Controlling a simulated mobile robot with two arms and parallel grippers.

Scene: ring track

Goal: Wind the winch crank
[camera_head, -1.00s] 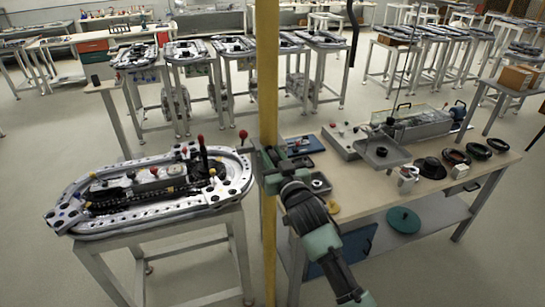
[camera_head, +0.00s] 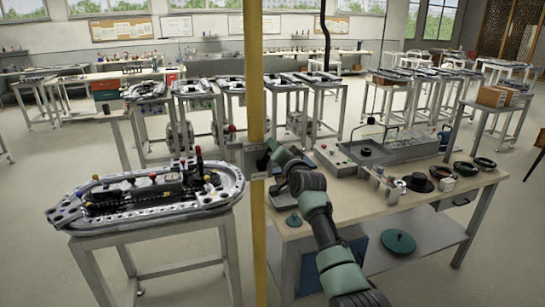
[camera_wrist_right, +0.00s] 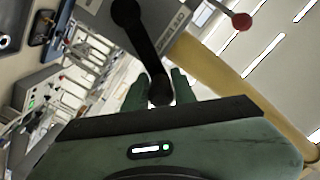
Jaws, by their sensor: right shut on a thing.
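The winch is a grey box (camera_head: 254,158) on a yellow post (camera_head: 255,80), and its grey side also shows in the right wrist view (camera_wrist_right: 186,22). The black crank arm (camera_wrist_right: 143,42) runs from a round hub at the top down to a handle end (camera_wrist_right: 160,90). My right gripper (camera_head: 272,150) reaches up to the winch from the lower right. In the right wrist view its green fingers (camera_wrist_right: 160,92) are shut on the crank's handle end. A red ball knob (camera_wrist_right: 241,20) sticks out on the winch's far side. My left gripper is out of view.
A workbench (camera_head: 420,205) with a grey device, black rings and small parts stands to the right. A stand with an oval track (camera_head: 150,195) stands to the left. Several more track tables fill the back. Open floor lies between them.

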